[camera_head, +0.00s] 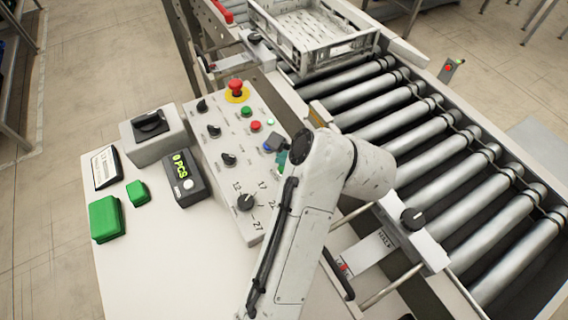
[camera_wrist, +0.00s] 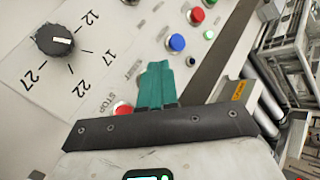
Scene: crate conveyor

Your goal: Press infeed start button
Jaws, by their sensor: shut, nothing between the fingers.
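The sloped control panel (camera_head: 224,152) stands on the white table left of the rollers. My gripper (camera_head: 282,159), with teal fingers, is shut and empty over its right edge. In the wrist view, the fingers (camera_wrist: 155,78) cover a patch of panel beside a small, blurred label; any button under them is hidden. Contact cannot be told. A red button (camera_wrist: 122,108) marked STOP shows just left of the fingers. A green button (camera_head: 246,111) and a red button (camera_head: 255,125) sit higher on the panel, with a blue button (camera_wrist: 177,42) nearer the fingers. No infeed label is readable.
A red emergency stop (camera_head: 235,87) on a yellow ring tops the panel, with several black knobs below. A numbered dial (camera_head: 245,202) sits at its lower end. A counter box (camera_head: 183,180) stands left. A grey crate (camera_head: 325,58) rests on the conveyor (camera_head: 430,150); the nearer rollers are clear.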

